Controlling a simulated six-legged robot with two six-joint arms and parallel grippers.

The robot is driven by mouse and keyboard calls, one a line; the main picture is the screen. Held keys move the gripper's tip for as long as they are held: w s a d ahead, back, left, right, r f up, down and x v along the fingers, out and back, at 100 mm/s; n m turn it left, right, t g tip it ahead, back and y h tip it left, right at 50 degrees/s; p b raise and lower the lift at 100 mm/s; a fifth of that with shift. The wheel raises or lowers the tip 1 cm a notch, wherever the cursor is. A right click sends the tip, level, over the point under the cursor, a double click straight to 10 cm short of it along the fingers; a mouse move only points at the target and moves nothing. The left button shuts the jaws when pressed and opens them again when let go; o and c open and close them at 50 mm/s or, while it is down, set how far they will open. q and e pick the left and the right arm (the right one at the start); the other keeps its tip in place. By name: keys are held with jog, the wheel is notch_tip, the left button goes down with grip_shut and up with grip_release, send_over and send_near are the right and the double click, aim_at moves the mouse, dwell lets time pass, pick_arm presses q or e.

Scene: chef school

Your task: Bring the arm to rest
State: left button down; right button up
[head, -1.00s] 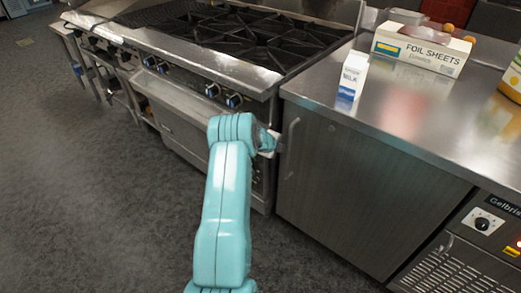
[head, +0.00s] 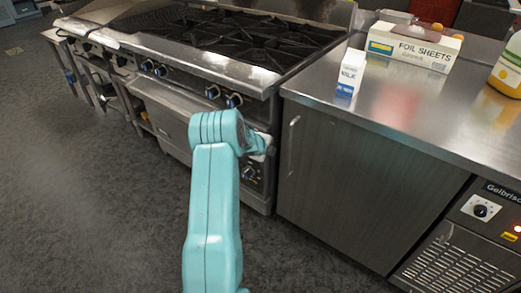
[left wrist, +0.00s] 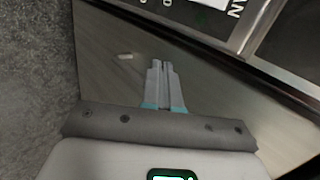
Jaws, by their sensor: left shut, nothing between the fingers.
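My left arm (head: 213,215) reaches up from the bottom of the head view, bent at its top joint. In the head view the gripper end is mostly hidden behind that joint, in front of the stove and the counter's left edge. In the left wrist view my left gripper (left wrist: 161,65) has its two grey fingers together, with nothing between them. Behind the fingers is the brown-grey cabinet front (left wrist: 100,60). My right gripper is in neither view.
A stove (head: 200,85) stands behind the arm. To the right is a steel counter (head: 420,110) with a milk carton (head: 350,74), a foil sheets box (head: 414,46) and a yellow-and-white container (head: 507,72). The grey floor (head: 80,200) at left is clear.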

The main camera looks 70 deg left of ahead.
pick_arm(q)
jog(key=v, duration=0.5)
jog(key=w+d+r+m+t+h+p, duration=0.1)
jog(key=w+d+r+p, duration=0.1)
jog(key=w+d, duration=0.25)
jog(key=w+d+f+h+p, duration=0.2)
jog(key=w+d, duration=0.2)
jog(key=d, duration=0.7)
jog(key=w+d+f+m+h+p, duration=0.1)
jog(key=w+d+h, duration=0.25)
jog(key=d, duration=0.65)
jog(key=w+d+f+h+p, duration=0.2)
jog(key=w+d, duration=0.2)
jog(key=d, duration=0.7)
jog(key=s+d+f+n+g+h+p, duration=0.15)
jog(key=s+d, duration=0.25)
jog(key=d, duration=0.5)
jog(key=s+d+n+g+h+p, duration=0.1)
jog(key=s+d+n+g, duration=0.2)
jog(key=d, duration=0.7)
jog(key=s+d+f+n+g+y, duration=0.1)
jog(key=s+d+f+n+g, duration=0.1)
jog(key=s+n, duration=0.8)
jog(key=s+g, duration=0.1)
jog(key=s, duration=0.4)
jog(key=shift+d+p, duration=0.35)
jog(key=shift+d, duration=0.05)
